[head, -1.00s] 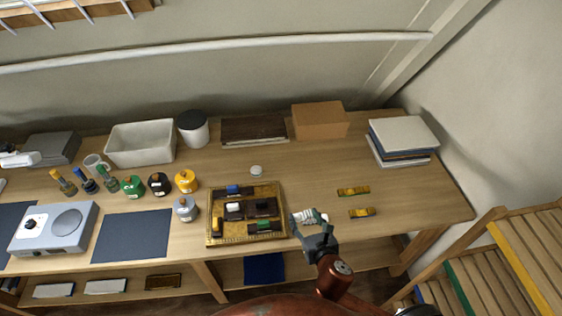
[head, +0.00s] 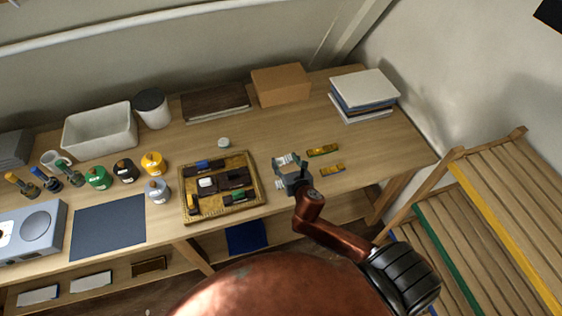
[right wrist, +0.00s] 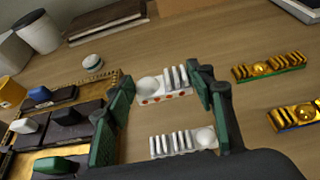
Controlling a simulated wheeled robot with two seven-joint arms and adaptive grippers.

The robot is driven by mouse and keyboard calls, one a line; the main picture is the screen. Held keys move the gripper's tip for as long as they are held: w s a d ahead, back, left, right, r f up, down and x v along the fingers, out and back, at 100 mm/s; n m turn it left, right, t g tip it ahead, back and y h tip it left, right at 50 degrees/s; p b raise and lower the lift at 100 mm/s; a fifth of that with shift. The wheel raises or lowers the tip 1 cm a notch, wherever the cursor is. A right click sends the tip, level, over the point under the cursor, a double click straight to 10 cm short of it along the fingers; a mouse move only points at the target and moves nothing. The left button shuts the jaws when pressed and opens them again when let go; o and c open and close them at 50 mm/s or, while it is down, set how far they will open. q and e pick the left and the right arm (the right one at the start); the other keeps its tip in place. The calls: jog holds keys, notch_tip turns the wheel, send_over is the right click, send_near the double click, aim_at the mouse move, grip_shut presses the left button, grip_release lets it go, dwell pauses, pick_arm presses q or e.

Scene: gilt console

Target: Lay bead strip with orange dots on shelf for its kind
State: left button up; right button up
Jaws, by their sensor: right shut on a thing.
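My right gripper (head: 291,160) is over the table, right of the gold-rimmed tray. In the right wrist view its fingers (right wrist: 165,88) close on the ends of a white bead strip with orange-red dots along its side (right wrist: 166,97). This strip has a round white bump and several upright white ribs. A second white strip (right wrist: 183,143), ribbed with a round bump, lies lower in that view, between the fingers' bases. The slatted rack (head: 495,205) at the right has shelf edges marked yellow, green and blue. My left gripper is out of view.
Two gold bead strips (head: 322,150) lie right of the gripper, one green-edged (right wrist: 268,66), one blue-edged (right wrist: 297,115). The tray (head: 252,165) holds dark blocks. Books (head: 362,92) and a cardboard box (head: 280,84) stand behind.

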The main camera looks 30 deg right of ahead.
aim_at(282, 157)
jog(key=w+f, duration=0.2)
jog(key=w+d+f+b, duration=0.1)
jog(key=w+f, duration=0.1)
jog(key=w+d+f, duration=0.1)
jog(key=w+f, duration=0.1)
jog(key=shift+w+d+f+b, duration=0.1)
jog(key=shift+w+f+b, duration=0.15)
jog(key=shift+f, duration=0.35)
jog(key=shift+w+d+f+b, duration=0.1)
jog(key=shift+f+b, duration=0.2)
jog(key=shift+f, duration=0.25)
jog(key=shift+f+p, duration=0.35)
jog(key=shift+f, duration=0.15)
jog(key=shift+f, duration=0.2)
jog(key=shift+f, duration=0.1)
jog(key=o, duration=1.2)
jog(key=shift+o, duration=0.2)
